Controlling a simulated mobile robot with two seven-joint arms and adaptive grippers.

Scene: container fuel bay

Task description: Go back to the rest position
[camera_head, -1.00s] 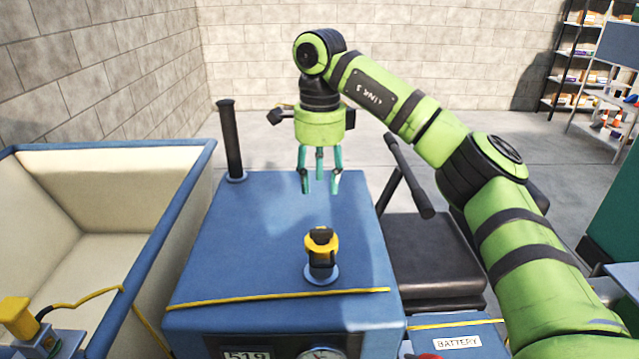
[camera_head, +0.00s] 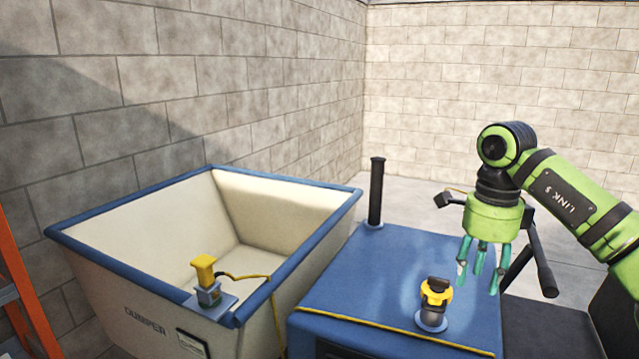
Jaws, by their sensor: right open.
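My right arm comes in from the right edge. Its gripper (camera_head: 483,271) points down with its teal fingers apart and nothing between them. It is above and behind the right part of the blue machine top (camera_head: 365,282). A yellow and black cap (camera_head: 436,292) sits on a filler neck on that top, to the left of and nearer than the fingers, apart from them. My left gripper is not in view.
A cream dumper skip (camera_head: 150,283) with a blue rim stands at the left. A yellow plug-like part (camera_head: 204,270) with a yellow cord sits at its near corner. An orange frame (camera_head: 25,280) stands at far left.

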